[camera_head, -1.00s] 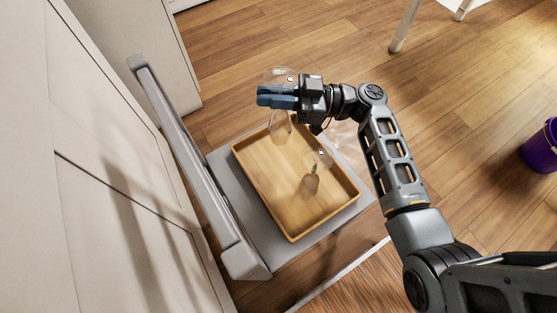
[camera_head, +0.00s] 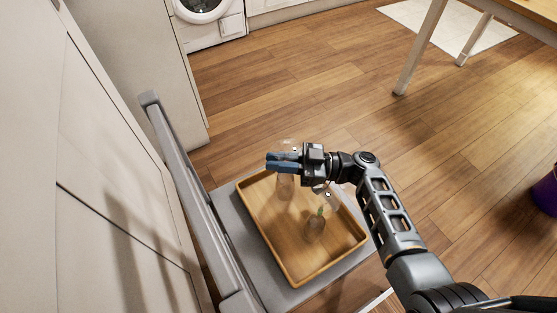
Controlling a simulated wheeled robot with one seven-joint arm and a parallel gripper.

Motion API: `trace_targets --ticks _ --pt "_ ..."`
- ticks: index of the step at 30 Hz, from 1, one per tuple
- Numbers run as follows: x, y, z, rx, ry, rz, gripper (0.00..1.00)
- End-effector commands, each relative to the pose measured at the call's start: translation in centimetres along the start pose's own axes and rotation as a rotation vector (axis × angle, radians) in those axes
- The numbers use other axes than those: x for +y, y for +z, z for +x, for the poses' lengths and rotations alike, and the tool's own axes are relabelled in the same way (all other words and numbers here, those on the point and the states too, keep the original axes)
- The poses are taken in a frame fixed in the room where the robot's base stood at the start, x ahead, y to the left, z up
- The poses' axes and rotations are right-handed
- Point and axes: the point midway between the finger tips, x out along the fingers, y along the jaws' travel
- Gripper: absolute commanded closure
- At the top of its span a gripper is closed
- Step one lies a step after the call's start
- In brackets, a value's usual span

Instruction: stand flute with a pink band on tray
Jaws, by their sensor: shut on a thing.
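My gripper (camera_head: 283,162) has blue fingertips and is shut on a clear flute (camera_head: 285,187). The flute looks upright, with its top showing faintly above the fingers and its lower part below them. No pink band can be made out; the fingers cover its middle. The tan wooden tray (camera_head: 284,267) lies below, and the held flute overlaps its far part in the picture. I cannot tell whether the flute's foot touches the tray.
A second clear flute with a green mark (camera_head: 315,226) stands on the tray, right of its middle. The tray lies on a grey surface (camera_head: 240,231) beside a grey rail (camera_head: 184,170). A purple bucket (camera_head: 546,190) and table leg (camera_head: 420,47) stand further right.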

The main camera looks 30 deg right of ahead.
Motion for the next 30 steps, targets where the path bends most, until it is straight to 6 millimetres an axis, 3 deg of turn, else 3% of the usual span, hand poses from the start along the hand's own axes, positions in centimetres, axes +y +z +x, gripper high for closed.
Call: trace_targets --ticks 4,5,13,23,30 --pt "0.0 0.3 0.0 0.000 0.000 -0.001 1.00" --pt "0.0 0.3 0.0 0.000 0.000 -0.001 0.86" --pt "0.0 0.2 0.0 0.000 0.000 0.000 0.61" --pt "0.0 -0.2 0.0 0.000 0.000 0.001 0.61" --pt "0.1 0.1 -4.0 0.000 0.004 -0.001 0.61"
